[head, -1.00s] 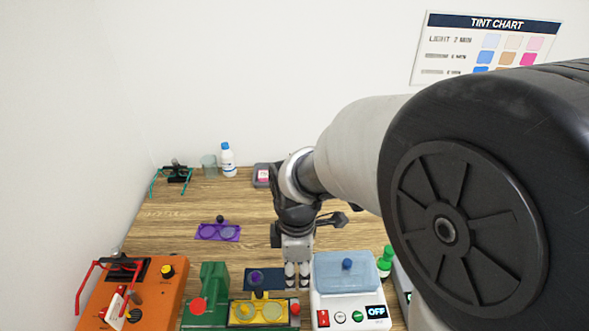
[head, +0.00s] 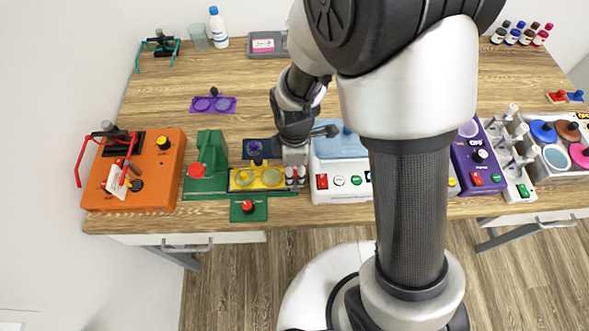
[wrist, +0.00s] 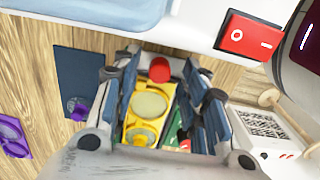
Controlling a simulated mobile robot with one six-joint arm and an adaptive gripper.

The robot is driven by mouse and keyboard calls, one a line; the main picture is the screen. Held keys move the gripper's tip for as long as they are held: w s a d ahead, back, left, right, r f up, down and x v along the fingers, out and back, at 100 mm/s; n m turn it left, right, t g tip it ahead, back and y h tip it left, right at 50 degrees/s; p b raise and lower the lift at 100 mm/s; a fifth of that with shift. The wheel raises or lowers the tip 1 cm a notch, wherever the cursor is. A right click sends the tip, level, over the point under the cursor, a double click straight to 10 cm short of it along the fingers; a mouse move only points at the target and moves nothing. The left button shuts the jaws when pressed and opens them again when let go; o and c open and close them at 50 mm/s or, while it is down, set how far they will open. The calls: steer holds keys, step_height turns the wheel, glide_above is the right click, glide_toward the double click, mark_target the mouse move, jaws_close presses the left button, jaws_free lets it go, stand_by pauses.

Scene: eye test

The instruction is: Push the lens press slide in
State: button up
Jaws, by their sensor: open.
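The green lens press (head: 209,160) stands near the front edge of the table. My gripper (head: 295,180) is open and points down at the slide's right end, hiding the knob in the head view. Contact with the knob cannot be told.
A white machine (head: 342,189) with a red switch stands close right of my gripper. An orange box (head: 150,182) is at left. A green plate with a red button (head: 248,208) lies in front. A purple lens tray (head: 213,104) lies behind, with clear wood around it.

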steer(key=shift+f, duration=0.3)
steer(key=shift+c, duration=0.4)
jaws_close()
steer(key=shift+a, duration=0.1)
